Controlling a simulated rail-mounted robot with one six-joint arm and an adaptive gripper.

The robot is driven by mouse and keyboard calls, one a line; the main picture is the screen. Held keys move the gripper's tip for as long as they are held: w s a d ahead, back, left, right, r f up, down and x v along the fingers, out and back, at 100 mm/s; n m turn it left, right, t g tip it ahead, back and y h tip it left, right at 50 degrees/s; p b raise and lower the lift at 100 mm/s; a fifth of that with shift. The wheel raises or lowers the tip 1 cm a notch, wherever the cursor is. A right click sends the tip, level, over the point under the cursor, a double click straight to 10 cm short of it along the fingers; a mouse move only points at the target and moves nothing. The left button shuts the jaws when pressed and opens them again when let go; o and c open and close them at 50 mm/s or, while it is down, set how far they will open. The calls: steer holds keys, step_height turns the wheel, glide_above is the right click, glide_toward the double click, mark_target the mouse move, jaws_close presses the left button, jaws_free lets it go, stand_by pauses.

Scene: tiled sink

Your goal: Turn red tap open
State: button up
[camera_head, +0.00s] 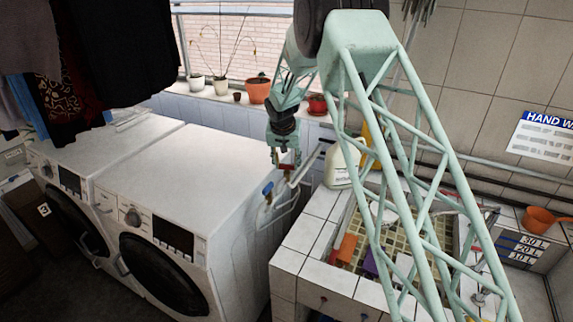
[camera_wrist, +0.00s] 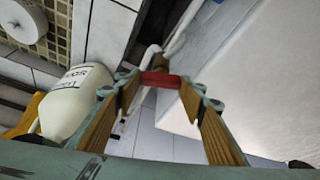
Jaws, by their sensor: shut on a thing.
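The red tap (camera_head: 286,167) is on the pipework between the white washing machine and the tiled sink. In the wrist view its red handle (camera_wrist: 160,79) lies across the gap between my fingertips, with a white pipe behind it. My gripper (camera_head: 284,158) points down at it and is shut on the handle, one wood-coloured finger on each side in the wrist view (camera_wrist: 158,84). Most of the tap's body is hidden behind the handle and fingers.
A blue tap (camera_head: 267,189) sits just below left, beside the washing machine (camera_head: 190,190). A pale labelled bottle (camera_head: 337,168) stands close on the right, also in the wrist view (camera_wrist: 76,102). The tiled sink (camera_head: 310,232) is at right; potted plants (camera_head: 257,91) line the windowsill.

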steer(key=shift+d+n+y, duration=0.1)
steer(key=shift+n+y, duration=0.4)
steer(key=shift+n, duration=0.9)
steer(key=shift+n+y+b, duration=0.3)
steer(key=shift+n+y, duration=0.2)
steer(key=shift+n, duration=0.6)
steer(key=shift+d+f+n+g+b, duration=0.1)
steer(key=shift+n+g+b, duration=0.2)
steer(key=shift+n+b, duration=0.25)
steer(key=n+g+y+b, duration=0.1)
steer(key=n+b, duration=0.2)
steer(key=b, duration=0.2)
steer(key=shift+w+d+n, duration=0.1)
steer(key=shift+n, duration=0.25)
steer(key=shift+w+n+g+y+b, duration=0.1)
steer(key=shift+n+g+y+b, duration=0.5)
steer(key=shift+n+b, duration=1.5)
steer(key=o, duration=0.8)
steer(key=shift+o, duration=0.2)
